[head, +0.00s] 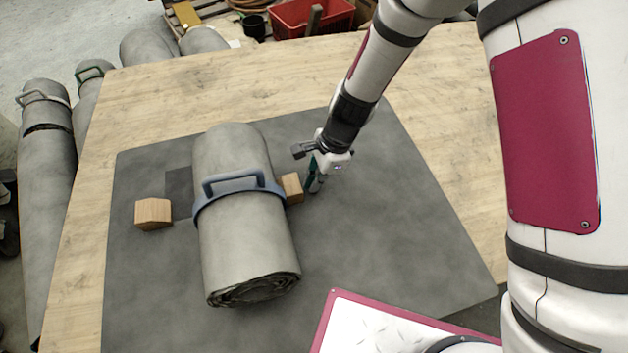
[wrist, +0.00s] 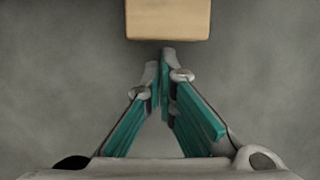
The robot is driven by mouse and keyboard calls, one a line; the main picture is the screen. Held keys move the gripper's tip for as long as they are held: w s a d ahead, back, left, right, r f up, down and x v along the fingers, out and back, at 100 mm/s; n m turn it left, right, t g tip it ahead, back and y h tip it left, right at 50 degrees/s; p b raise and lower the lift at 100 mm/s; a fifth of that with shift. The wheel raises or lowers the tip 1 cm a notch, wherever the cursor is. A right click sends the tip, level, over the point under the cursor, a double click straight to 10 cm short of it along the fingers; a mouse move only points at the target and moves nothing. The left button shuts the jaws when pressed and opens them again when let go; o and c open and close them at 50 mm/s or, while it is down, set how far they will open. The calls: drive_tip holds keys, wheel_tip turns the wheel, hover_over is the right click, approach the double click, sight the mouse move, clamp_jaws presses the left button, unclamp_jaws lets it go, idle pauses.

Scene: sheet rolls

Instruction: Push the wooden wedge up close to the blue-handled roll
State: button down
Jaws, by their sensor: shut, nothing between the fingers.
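A grey roll (head: 238,240) with a blue strap and blue handle (head: 229,184) lies on the dark mat. A wooden wedge (head: 292,188) sits at the roll's right side, by the blue strap; I cannot tell whether it touches the roll. My gripper (head: 313,188) is shut and empty, low over the mat just right of that wedge. In the wrist view, the wedge (wrist: 168,18) is just ahead of the closed fingertips (wrist: 163,62), with a narrow gap seen. A second wooden wedge (head: 153,213) lies left of the roll, apart from it.
The dark mat (head: 390,235) covers much of the wooden table (head: 125,100) and is clear right of my gripper. A red crate (head: 312,18) stands beyond the far edge.

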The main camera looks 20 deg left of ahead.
drive_tip(key=shift+w+d, duration=0.9)
drive_tip(key=shift+d, duration=0.3)
drive_tip(key=d+r+n+p, duration=0.1)
drive_tip(key=d+r, duration=0.3)
drive_tip(key=r, duration=0.6)
drive_tip(key=d+r+n+p, duration=0.15)
drive_tip(key=d+r, duration=0.35)
drive_tip(key=r, duration=0.5)
drive_tip(key=s+d+r+n+t, duration=0.25)
drive_tip(key=s+d+r, duration=0.25)
drive_tip(key=d+r, duration=0.45)
drive_tip(key=s+d+r+n+h, duration=0.1)
drive_tip(key=s+d+r+n, duration=0.2)
drive_tip(key=s+d, duration=0.45)
drive_tip(key=s+d+r+n+h, duration=0.25)
drive_tip(key=s+d, duration=0.25)
drive_tip(key=s, duration=0.6)
wheel_tip(320, 180, up, 17)
drive_tip(key=t+p, duration=0.3)
drive_tip(key=p, duration=1.2)
drive_tip(key=shift+w+a+r+t+y, duration=0.15)
drive_tip(key=shift+w+t+y, duration=0.1)
drive_tip(key=shift+t+y, duration=0.1)
